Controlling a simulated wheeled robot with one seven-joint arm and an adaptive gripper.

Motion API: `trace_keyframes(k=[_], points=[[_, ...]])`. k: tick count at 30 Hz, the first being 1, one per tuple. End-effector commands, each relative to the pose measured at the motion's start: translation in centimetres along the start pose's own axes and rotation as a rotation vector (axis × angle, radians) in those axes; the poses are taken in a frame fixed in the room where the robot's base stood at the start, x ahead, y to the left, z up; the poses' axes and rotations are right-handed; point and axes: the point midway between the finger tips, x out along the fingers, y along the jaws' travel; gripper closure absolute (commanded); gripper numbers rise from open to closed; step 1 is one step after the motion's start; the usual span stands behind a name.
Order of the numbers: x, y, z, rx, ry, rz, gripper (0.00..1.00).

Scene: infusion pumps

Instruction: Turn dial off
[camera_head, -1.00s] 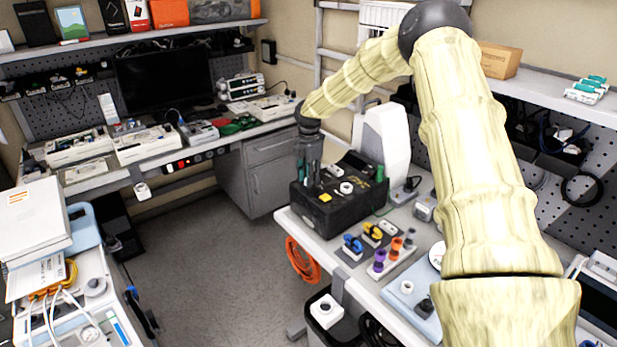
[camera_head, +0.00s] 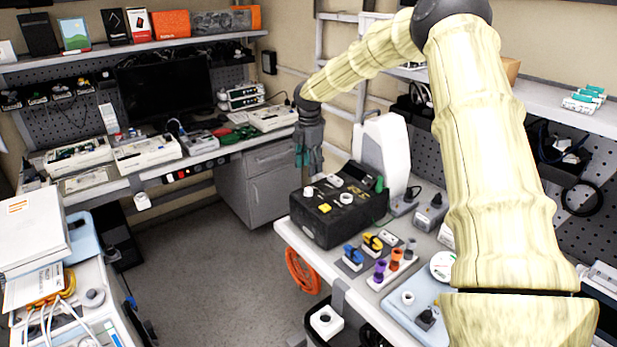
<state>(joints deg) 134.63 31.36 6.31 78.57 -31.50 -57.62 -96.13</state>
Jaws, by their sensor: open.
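A black box (camera_head: 340,222) stands on the right bench. Its top carries a white knob (camera_head: 309,193) at the left, another white knob (camera_head: 346,198) further right and a yellow square button (camera_head: 324,208). Blue (camera_head: 352,252) and yellow (camera_head: 373,242) rotary handles sit on small bases in front of the box. I cannot tell which of these is the task's dial, nor read any setting. My gripper (camera_head: 308,168) points down with its fingers open, above and behind the box's left end. It looks empty and apart from the knobs.
Purple and orange knobs (camera_head: 387,265) stand on a strip near the bench's front. A white upright device (camera_head: 385,150) stands behind the box, close to my arm.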

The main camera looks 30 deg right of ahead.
Motion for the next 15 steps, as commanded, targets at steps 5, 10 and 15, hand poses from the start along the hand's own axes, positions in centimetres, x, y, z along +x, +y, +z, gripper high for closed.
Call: trace_keyframes(k=[5, 10, 15], points=[[-2.2, 0.0, 0.1, 0.001, -0.001, 0.001, 0.50], [-3.1, 0.0, 0.1, 0.001, 0.000, 0.000, 0.50], [-3.2, 0.0, 0.1, 0.001, 0.000, 0.000, 0.50]])
